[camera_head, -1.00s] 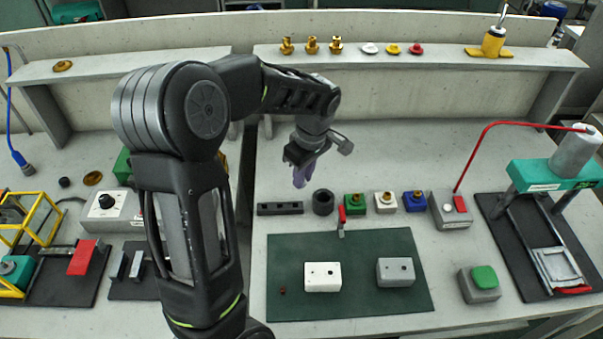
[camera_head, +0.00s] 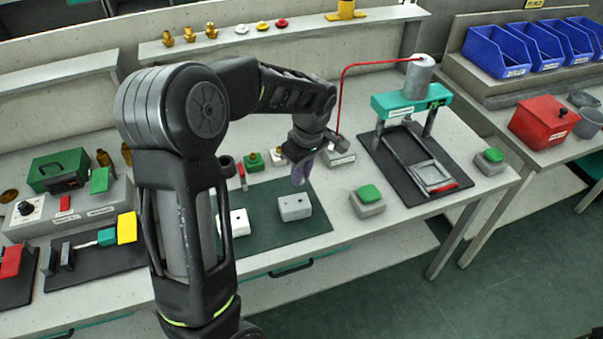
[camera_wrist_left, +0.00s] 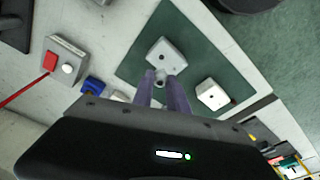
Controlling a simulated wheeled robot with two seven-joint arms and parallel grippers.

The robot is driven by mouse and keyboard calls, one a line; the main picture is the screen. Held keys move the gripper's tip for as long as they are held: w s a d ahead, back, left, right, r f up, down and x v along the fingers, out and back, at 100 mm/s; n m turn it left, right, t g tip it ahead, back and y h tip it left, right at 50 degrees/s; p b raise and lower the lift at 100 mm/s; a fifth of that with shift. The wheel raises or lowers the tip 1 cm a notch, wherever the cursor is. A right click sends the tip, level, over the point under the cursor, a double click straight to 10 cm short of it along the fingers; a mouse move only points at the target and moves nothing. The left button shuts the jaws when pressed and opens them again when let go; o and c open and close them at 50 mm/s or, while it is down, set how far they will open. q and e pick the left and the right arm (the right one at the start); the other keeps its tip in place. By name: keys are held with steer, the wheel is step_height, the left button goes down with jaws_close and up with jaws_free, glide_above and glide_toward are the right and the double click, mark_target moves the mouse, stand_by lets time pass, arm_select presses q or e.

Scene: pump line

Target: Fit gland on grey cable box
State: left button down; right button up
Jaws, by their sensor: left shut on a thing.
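The grey cable box (camera_head: 294,207) sits on the dark green mat (camera_head: 262,226), right of the white box (camera_head: 238,222). My left gripper (camera_head: 299,176) has its purple fingers pointing down just behind and above the grey box. In the left wrist view the fingers (camera_wrist_left: 162,92) are shut on a small grey ring-like piece, apparently the gland (camera_wrist_left: 160,77). It overlaps the near edge of the grey box (camera_wrist_left: 168,53) in that view; whether they touch I cannot tell. The white box (camera_wrist_left: 212,95) is beside it. My right gripper is not in view.
A red-handled clamp (camera_head: 241,176) stands at the mat's back edge, near a black ring (camera_head: 226,164) and small coloured blocks. A green-topped grey box (camera_head: 368,198) is right of the mat. Farther right is a teal press (camera_head: 411,101). The mat's front right is clear.

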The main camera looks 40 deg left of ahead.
arm_select(q)
steer(key=shift+a, duration=0.1)
steer(key=shift+f, duration=0.15)
steer(key=shift+f+b, duration=1.55)
steer(key=shift+f, duration=0.85)
steer(key=shift+f+b, duration=0.65)
steer(key=shift+f, duration=0.1)
steer(key=shift+f+b, duration=0.2)
steer(key=shift+b, duration=0.2)
steer(key=c, duration=1.2)
jaws_free()
steer(key=shift+c, duration=0.2)
steer(key=shift+r, duration=0.1)
